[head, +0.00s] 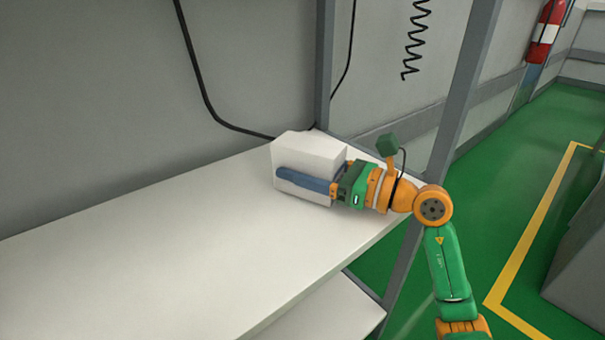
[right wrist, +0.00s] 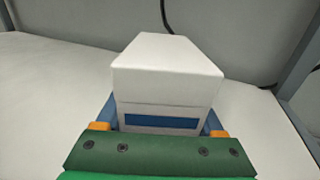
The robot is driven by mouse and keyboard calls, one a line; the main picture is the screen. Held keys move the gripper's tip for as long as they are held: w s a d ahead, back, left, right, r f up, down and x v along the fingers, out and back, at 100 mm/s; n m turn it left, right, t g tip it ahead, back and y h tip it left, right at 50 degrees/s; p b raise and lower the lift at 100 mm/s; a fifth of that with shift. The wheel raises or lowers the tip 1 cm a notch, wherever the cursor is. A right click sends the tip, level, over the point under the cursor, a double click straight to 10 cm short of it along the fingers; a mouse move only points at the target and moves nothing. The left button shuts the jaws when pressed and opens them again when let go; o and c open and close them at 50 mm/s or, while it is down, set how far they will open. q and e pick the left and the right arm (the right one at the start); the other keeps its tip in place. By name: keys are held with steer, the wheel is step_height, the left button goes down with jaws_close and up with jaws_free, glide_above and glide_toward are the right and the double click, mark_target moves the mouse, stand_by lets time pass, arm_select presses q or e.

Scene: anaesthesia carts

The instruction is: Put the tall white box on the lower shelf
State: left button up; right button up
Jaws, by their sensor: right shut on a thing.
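The tall white box (head: 311,152) is at the right end of the upper white shelf (head: 180,240), close to the back. My right gripper (head: 306,182) is shut on the box, with its blue fingers along the box's sides. In the right wrist view the box (right wrist: 166,75) sits between the fingers, and a blue stripe shows on its near face. I cannot tell whether its base touches the shelf. The lower shelf (head: 335,312) shows in part below the front edge of the upper one. My left gripper is not in view.
Grey rack posts (head: 460,95) stand at the right end, close to my right arm. Black cables (head: 195,75) hang behind the shelf. The rest of the upper shelf is clear. A grey block (head: 585,265) stands on the green floor at the right.

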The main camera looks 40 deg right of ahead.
mark_target(339, 177)
steer(key=o, duration=1.4)
steer(key=shift+f, duration=0.1)
steer(key=shift+c, duration=0.2)
steer(key=shift+o, duration=1.1)
steer(key=v, duration=1.2)
